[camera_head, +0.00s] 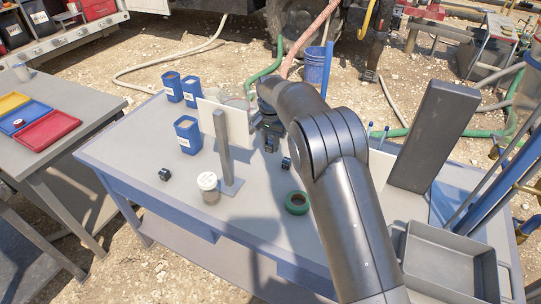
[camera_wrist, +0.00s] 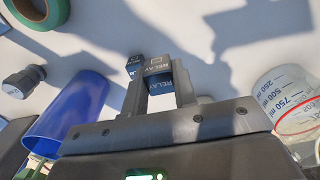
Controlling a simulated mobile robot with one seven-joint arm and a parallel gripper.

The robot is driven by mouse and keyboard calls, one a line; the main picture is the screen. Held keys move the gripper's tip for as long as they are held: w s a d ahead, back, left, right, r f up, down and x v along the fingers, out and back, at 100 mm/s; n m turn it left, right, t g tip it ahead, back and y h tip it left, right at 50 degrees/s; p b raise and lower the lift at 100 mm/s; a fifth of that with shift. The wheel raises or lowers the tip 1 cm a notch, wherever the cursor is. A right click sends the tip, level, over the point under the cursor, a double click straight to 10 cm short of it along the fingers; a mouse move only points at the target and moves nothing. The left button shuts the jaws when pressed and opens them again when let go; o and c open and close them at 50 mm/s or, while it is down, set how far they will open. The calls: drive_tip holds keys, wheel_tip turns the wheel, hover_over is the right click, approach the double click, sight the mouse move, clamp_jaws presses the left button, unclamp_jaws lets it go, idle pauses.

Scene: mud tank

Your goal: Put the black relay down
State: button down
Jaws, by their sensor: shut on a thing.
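My gripper (camera_head: 269,143) is over the back middle of the grey workbench (camera_head: 125,154), shut on the black relay. In the wrist view the black relay (camera_wrist: 158,72), with a blue and white "RELAY" label, sits between the two fingertips of my gripper (camera_wrist: 160,88). I cannot tell its exact height above the bench. A second small dark block (camera_head: 286,163) lies on the bench just right of the gripper. It seems to show beside the left finger in the wrist view (camera_wrist: 134,65). Another dark block (camera_head: 165,174) lies at the left.
Near the gripper are a grey post on a foot (camera_head: 224,150), a white-lidded jar (camera_head: 209,188), a green tape roll (camera_head: 297,202) and blue containers (camera_head: 187,136). A graduated beaker (camera_wrist: 285,95) stands close on the right in the wrist view. A grey tray (camera_head: 448,258) is at the right.

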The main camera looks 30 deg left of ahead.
sight(271, 142)
wheel_tip(271, 142, up, 20)
drive_tip(key=shift+f, duration=0.25)
drive_tip(key=shift+r, duration=0.15)
